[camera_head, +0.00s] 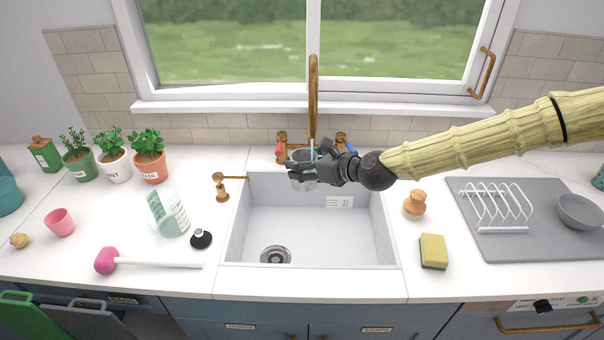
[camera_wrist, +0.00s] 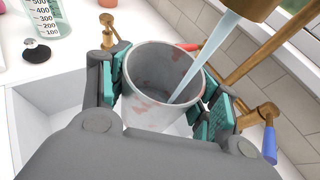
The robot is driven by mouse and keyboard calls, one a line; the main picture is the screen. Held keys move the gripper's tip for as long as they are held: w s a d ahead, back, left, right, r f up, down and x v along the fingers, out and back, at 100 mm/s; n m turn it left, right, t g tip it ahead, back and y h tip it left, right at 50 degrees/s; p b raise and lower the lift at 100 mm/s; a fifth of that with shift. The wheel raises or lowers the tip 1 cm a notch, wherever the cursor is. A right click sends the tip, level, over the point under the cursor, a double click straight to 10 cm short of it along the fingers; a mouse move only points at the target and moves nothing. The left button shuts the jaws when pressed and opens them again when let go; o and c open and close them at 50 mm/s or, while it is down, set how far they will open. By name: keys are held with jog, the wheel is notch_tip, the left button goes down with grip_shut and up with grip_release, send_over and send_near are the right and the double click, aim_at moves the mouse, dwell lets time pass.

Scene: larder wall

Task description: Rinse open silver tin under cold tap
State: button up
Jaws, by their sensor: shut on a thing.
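My gripper (camera_head: 303,167) is shut on the open silver tin (camera_head: 304,183), with its teal pads on both sides of the tin in the wrist view (camera_wrist: 160,95). The tin (camera_wrist: 150,112) is upright, mouth up, with reddish smears on its inner wall. A stream of water (camera_wrist: 205,58) runs from the brass tap spout (camera_wrist: 250,6) into the tin. In the head view the brass tap (camera_head: 314,85) rises behind the sink. The red-marked handle (camera_head: 281,148) is left of it. The blue-marked handle (camera_wrist: 269,143) is on the right side of the wrist view.
The white sink (camera_head: 310,235) lies below the tin, empty apart from its drain (camera_head: 275,256). A yellow sponge (camera_head: 433,251) and a wooden-topped brush (camera_head: 415,203) stand right of it. A clear measuring jug (camera_head: 167,212) and black stopper (camera_head: 201,239) stand left.

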aim_at(301, 183)
jog(key=shift+a, duration=0.3)
jog(key=shift+d, duration=0.2)
jog(key=shift+d, duration=0.35)
jog(key=shift+s, duration=0.15)
jog(key=shift+s+a, duration=0.2)
jog(key=shift+s, duration=1.1)
jog(key=shift+s+a, duration=0.15)
jog(key=shift+s, duration=1.1)
jog(key=shift+s+a, duration=0.2)
jog(key=shift+s, duration=1.1)
jog(key=s+r+p, duration=0.2)
jog(key=s+r, duration=0.2)
jog(key=s, duration=0.1)
jog(key=shift+a, duration=0.35)
